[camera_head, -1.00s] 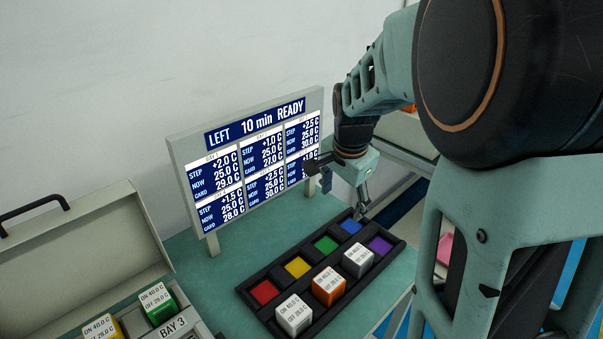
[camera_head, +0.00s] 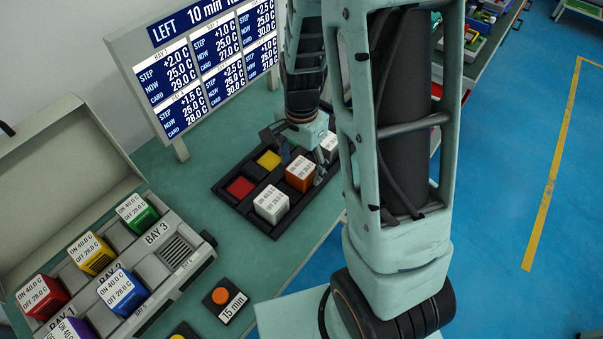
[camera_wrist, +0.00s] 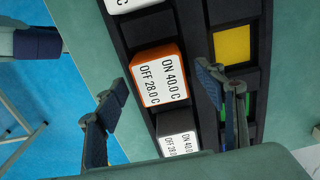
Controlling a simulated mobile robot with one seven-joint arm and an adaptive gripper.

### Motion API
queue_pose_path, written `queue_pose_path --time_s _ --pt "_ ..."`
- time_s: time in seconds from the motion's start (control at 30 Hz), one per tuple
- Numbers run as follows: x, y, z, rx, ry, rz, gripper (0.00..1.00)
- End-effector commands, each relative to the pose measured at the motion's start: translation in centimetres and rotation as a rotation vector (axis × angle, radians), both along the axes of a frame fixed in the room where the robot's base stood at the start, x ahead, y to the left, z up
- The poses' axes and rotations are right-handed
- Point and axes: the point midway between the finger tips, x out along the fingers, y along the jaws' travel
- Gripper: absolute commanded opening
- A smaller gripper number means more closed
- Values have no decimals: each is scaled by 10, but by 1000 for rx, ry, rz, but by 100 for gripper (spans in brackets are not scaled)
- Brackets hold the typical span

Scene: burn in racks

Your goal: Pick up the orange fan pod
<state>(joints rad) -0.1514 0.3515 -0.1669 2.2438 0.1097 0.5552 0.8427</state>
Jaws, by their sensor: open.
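The orange fan pod (camera_head: 299,173) sits in the near row of the black tray (camera_head: 243,206), its white label facing up. It also shows in the wrist view (camera_wrist: 159,79), between my open fingers and a little beyond their tips. My gripper (camera_head: 300,160) is above the tray, close over the orange pod, and partly hides the far slots. In the wrist view my gripper (camera_wrist: 160,90) has its fingers wide apart with nothing between them touching.
The tray's far row has red (camera_head: 240,187) and yellow (camera_head: 268,160) squares. A bay case (camera_head: 180,262) with several coloured pods stands at left. A display board (camera_head: 205,75) stands behind the tray. An orange button (camera_head: 221,296) is near the front edge.

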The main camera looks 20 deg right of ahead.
Motion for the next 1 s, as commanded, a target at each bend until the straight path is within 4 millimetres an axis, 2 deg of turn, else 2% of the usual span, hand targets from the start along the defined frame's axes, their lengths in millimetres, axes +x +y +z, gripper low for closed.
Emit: queue_pose_path --time_s 0.13,0.4,0.87,1.0 --pt "0 -1 -15 -1 1 0 64" --pt "1 -1 -17 0 -1 0 63" --pt "1 -1 -16 -1 -2 -1 12" --pt "1 -1 -16 0 -3 -1 12"
